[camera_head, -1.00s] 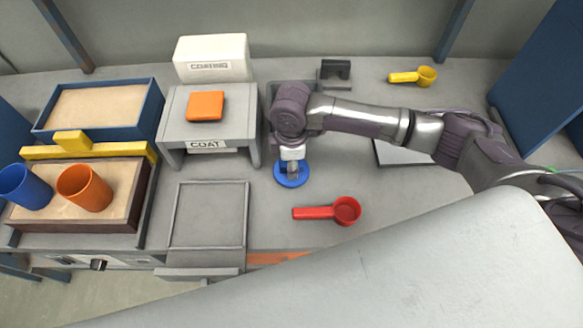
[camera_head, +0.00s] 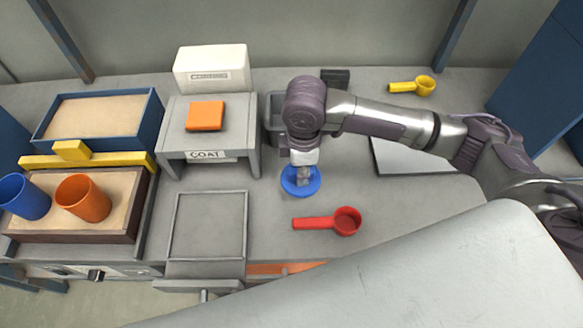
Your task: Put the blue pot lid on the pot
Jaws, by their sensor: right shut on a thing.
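The blue pot lid (camera_head: 291,187) is a round disc in the middle of the camera_head view, left of and above the red scoop. My right gripper (camera_head: 303,178) points down over its centre and is shut on it. The gripper covers part of the lid, and I cannot tell whether the lid touches the counter. I cannot pick out the pot for certain. My left gripper is not in view.
A red scoop (camera_head: 331,221) lies just below the lid. A grey bin (camera_head: 274,113) is partly behind my arm. Left are the COAT stand (camera_head: 240,142), an empty grey frame (camera_head: 209,193), and a sand tray with blue (camera_head: 25,196) and orange (camera_head: 83,198) cups.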

